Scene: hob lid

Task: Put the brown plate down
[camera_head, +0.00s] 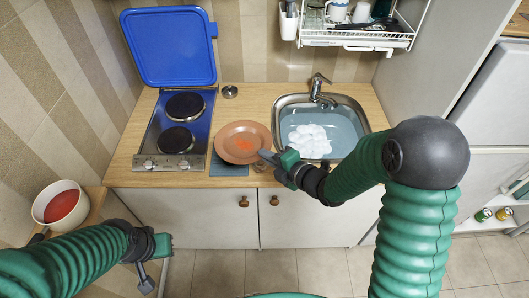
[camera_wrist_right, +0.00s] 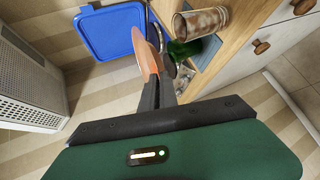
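The brown plate (camera_head: 239,131), with some orange-red stuff on it, is over the wooden counter between hob and sink. It covers part of a blue-grey mat (camera_head: 229,169). My right gripper (camera_head: 267,156) is shut on the plate's near right rim. In the right wrist view the plate (camera_wrist_right: 146,52) shows nearly edge-on between the dark fingers (camera_wrist_right: 157,92), seemingly raised off the counter. My left gripper (camera_head: 146,284) hangs at lower left, away from the plate, with no object visible in it; its finger opening is unclear.
The two-plate hob (camera_head: 156,126) has its blue lid (camera_head: 170,48) raised. The sink (camera_head: 347,103) holds water and white foam. A glass (camera_wrist_right: 199,22) stands close to the mat. A bowl with red contents (camera_head: 61,205) is at left. A dish rack (camera_head: 355,37) hangs above.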

